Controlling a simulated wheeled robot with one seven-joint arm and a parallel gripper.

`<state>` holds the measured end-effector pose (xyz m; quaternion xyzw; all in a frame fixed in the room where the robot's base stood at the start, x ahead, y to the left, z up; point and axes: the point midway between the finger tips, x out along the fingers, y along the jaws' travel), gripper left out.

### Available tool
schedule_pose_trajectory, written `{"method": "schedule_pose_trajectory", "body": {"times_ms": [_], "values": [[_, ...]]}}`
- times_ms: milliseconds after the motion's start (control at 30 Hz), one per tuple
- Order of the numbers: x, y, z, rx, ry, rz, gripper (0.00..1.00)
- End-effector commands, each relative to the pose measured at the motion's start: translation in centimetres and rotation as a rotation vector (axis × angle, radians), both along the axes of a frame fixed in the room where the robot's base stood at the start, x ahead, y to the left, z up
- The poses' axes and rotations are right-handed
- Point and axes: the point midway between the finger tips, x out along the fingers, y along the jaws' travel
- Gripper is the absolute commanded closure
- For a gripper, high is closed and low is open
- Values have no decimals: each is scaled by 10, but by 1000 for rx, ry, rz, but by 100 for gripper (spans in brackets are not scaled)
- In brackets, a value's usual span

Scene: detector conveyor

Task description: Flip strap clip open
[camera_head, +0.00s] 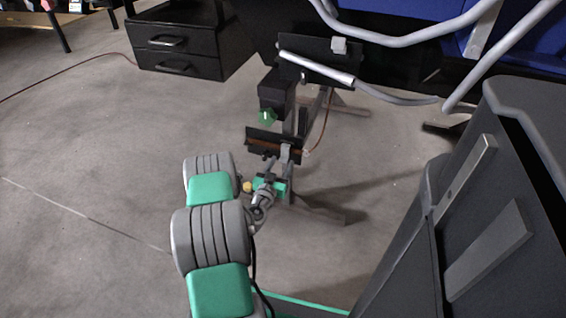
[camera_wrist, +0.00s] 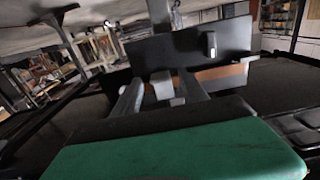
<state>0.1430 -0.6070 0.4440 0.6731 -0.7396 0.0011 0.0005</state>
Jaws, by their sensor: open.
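A stand in the head view carries a low black panel (camera_head: 262,136) with a brown strip (camera_head: 275,146) along it. My gripper (camera_head: 277,161) is in front of this panel, close to it, with its fingers apart. In the wrist view my gripper (camera_wrist: 160,80) shows two grey fingers pointing at a black panel (camera_wrist: 165,48) with a brown strip (camera_wrist: 218,73). A small grey block (camera_wrist: 162,86), possibly the strap clip, shows between the fingers; I cannot tell whether they touch it. A pale grey piece (camera_wrist: 212,43) sits higher on the panel.
A black box with a green knob (camera_head: 267,117) stands above the low panel. A higher black panel carries a pale bar (camera_head: 316,67). A black drawer cabinet (camera_head: 180,50) is at back left. A large dark casing (camera_head: 500,210) fills the right. The floor at left is clear.

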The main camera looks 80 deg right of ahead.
Motion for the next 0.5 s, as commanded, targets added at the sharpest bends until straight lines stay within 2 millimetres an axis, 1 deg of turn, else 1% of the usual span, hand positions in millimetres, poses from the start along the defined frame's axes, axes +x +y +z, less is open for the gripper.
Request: {"method": "schedule_pose_trajectory", "body": {"times_ms": [33,100,200,433,500], "values": [[-2,-9,-1,0,-1,-2,49],[-2,-18,-2,2,-1,-1,49],[-3,-25,-1,2,1,-1,49],[-2,-26,-1,2,1,1,49],[-2,-26,-1,2,1,1,54]]}}
